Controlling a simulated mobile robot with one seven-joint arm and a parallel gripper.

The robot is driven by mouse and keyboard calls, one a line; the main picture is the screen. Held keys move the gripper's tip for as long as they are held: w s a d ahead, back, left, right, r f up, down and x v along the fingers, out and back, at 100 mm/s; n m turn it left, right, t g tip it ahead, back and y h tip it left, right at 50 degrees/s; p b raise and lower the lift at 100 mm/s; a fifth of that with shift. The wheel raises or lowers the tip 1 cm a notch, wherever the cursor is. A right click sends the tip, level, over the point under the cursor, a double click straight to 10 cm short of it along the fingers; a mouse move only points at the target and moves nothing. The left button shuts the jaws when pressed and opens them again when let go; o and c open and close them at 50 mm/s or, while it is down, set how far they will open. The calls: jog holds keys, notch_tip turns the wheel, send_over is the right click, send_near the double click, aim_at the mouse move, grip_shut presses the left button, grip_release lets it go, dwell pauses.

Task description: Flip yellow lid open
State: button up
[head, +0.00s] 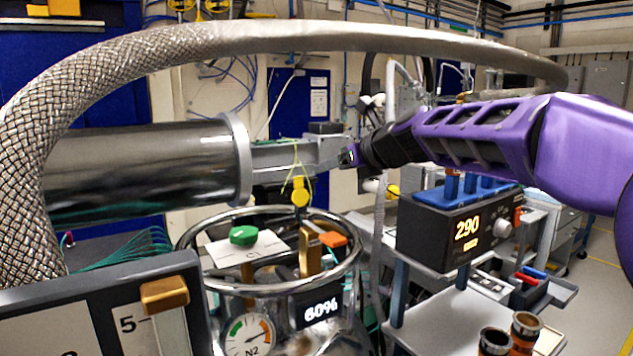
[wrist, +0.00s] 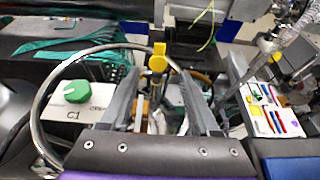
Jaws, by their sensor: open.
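The yellow lid (head: 300,192) is a small rounded yellow piece standing above the top of the round metal vessel (head: 186,262), near its back rim. In the wrist view the lid (wrist: 157,62) lies ahead, between the two grey fingers of my gripper (wrist: 154,67). The fingers are spread apart, with nothing held between them. I cannot tell how far the lid is beyond the fingertips. In the head view my arm reaches in from the right, and the fingers cannot be made out clearly there.
A green knob (head: 243,235) on a white C1 plate stands left of the lid. An orange piece (head: 333,240) is to its right. A large metal cylinder (head: 140,165) and braided hose (head: 45,130) crowd the left. A black 290 display box (head: 465,230) stands right.

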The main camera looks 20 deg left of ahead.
aim_at(299, 179)
jog(key=p+x, duration=0.3)
jog(key=x, duration=1.4)
jog(key=shift+a+f, duration=0.1)
jog(key=shift+f, duration=0.05)
grip_shut()
dwell(0.8)
